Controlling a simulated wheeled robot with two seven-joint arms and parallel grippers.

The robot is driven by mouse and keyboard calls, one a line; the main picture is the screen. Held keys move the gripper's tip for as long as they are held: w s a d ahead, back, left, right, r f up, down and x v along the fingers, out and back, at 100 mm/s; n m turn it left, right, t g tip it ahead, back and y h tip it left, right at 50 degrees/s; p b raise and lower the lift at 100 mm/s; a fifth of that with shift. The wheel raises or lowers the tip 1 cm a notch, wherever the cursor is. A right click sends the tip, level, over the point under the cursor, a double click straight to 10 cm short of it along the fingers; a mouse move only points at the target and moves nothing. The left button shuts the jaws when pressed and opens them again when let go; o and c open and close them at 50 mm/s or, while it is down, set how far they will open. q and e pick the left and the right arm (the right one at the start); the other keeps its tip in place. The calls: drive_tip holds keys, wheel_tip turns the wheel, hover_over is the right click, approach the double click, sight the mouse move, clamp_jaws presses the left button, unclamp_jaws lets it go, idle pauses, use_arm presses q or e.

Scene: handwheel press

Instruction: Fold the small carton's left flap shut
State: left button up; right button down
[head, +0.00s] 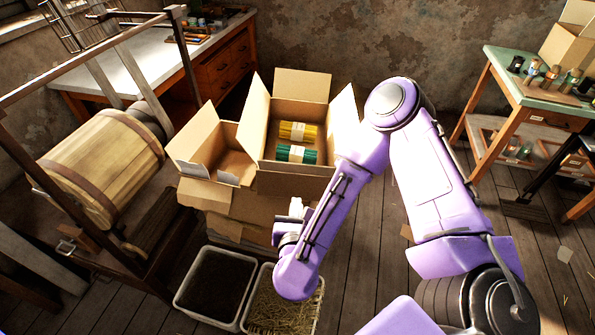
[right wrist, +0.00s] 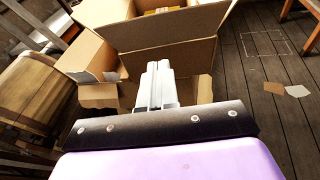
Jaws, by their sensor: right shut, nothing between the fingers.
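The small carton (head: 236,137) stands open at the left of a larger carton in the head view. Its left flap (head: 192,131) stands up and leans outward. A front flap (head: 205,193) folds outward and down. My right gripper (head: 296,207) is in front of the larger carton, right of the small one. In the right wrist view its pale fingers (right wrist: 158,84) are together and empty, pointing toward the larger carton's front. My left gripper is not in view.
The open larger carton (head: 300,83) holds a yellow bundle (head: 298,131) and a green bundle (head: 296,153). A wooden barrel (head: 100,165) in a frame stands left. Two bins, one dark-filled (head: 180,298) and one straw-filled (head: 317,315), stand below. Floor at right is mostly clear.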

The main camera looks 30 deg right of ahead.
drive_tip(key=p, duration=0.3)
approach(298, 166)
wheel_tip(298, 166, down, 3)
drive_tip(key=w+d, duration=0.2)
drive_tip(key=shift+w+d+r+p, duration=0.45)
drive_tip(key=shift+w+r+p, duration=0.2)
drive_tip(key=shift+w+p, duration=0.15)
drive_tip(key=shift+w+d+r, duration=0.25)
drive_tip(key=shift+d, duration=0.05)
drive_tip(key=shift+w+f, duration=0.1)
drive_tip(key=shift+w, duration=0.15)
